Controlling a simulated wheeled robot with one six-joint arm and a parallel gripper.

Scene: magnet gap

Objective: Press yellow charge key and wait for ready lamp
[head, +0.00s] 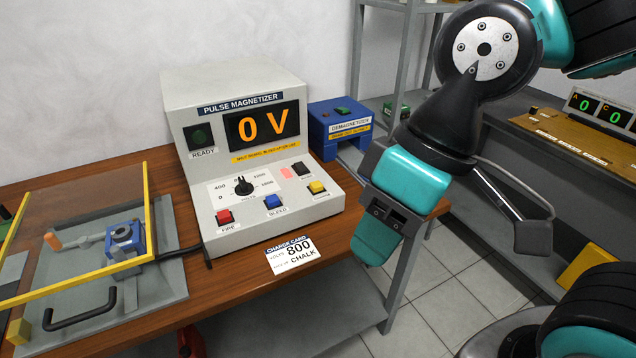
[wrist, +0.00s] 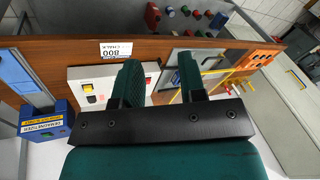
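The yellow charge key (head: 317,187) is at the right end of the key row on the pulse magnetizer's (head: 235,85) sloped front. It also shows in the wrist view (wrist: 88,86). The ready lamp (head: 198,136) is dark green and looks unlit. The display (head: 263,124) reads 0 V. My gripper (head: 374,244) is to the right of and in front of the charge key, apart from it, beyond the bench's front edge in the head view. In the wrist view its two fingers (wrist: 161,82) stand apart with nothing between them.
A red fire key (head: 225,216) and blue bleed key (head: 272,201) sit left of the charge key. A charge card (head: 292,255) reading 800 volts lies in front. A fixture with a yellow-framed clear guard (head: 85,225) is at left. A blue demagnetizer (head: 341,124) stands behind right.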

